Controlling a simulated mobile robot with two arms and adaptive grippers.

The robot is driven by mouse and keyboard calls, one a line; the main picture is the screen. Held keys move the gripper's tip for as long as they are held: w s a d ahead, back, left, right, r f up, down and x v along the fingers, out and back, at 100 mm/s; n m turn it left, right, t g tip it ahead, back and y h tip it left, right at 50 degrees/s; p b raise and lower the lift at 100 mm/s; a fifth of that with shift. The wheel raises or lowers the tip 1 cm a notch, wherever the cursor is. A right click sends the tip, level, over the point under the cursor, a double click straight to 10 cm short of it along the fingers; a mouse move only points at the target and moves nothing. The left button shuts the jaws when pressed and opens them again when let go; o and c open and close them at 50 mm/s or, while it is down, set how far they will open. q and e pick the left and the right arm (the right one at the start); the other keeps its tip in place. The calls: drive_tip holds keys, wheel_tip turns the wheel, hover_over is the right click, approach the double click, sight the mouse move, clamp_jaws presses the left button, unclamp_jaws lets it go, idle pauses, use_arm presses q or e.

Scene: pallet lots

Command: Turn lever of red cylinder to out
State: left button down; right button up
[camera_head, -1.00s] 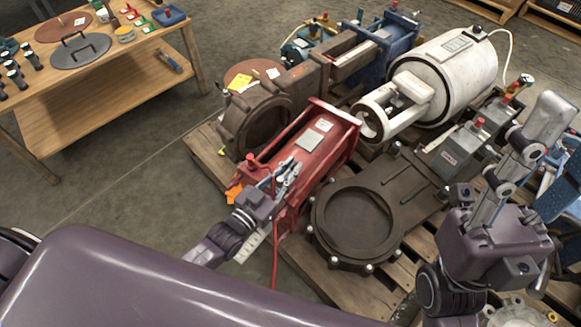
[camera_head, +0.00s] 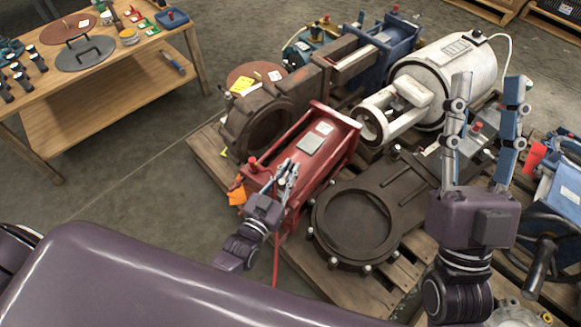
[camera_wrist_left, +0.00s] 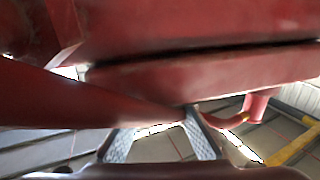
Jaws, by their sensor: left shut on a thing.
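The red cylinder (camera_head: 345,137) lies on the pallet near the middle of the head view, with a grey plate and a white label on top. My left gripper (camera_head: 288,172) is at its near end, with its fingers closed in. In the left wrist view, red metal bars fill the upper part, and the fingers (camera_wrist_left: 165,135) reach up to them from below. The left gripper is shut on the lever, which is mostly hidden by the fingers and the red frame. My right gripper (camera_head: 487,95) is raised at the right, fingers apart and empty.
A dark round valve (camera_head: 350,222) lies right of the red cylinder, and a brown valve (camera_head: 262,125) lies behind it. A white cylinder (camera_head: 450,75) and blue equipment (camera_head: 385,45) stand further back. A red hose (camera_head: 276,262) hangs at the near end. A wooden table (camera_head: 105,100) is at left.

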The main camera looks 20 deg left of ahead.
use_arm(q)
drive_tip(key=shift+a+y, duration=0.1)
drive_tip(key=shift+y, duration=0.2)
drive_tip(key=c, duration=1.9)
unclamp_jaws()
drive_tip(key=shift+c, duration=0.2)
drive_tip(key=s+a, duration=0.1)
drive_tip(key=s, duration=1)
drive_tip(key=shift+s+a, duration=0.25)
drive_tip(key=shift+s, duration=0.15)
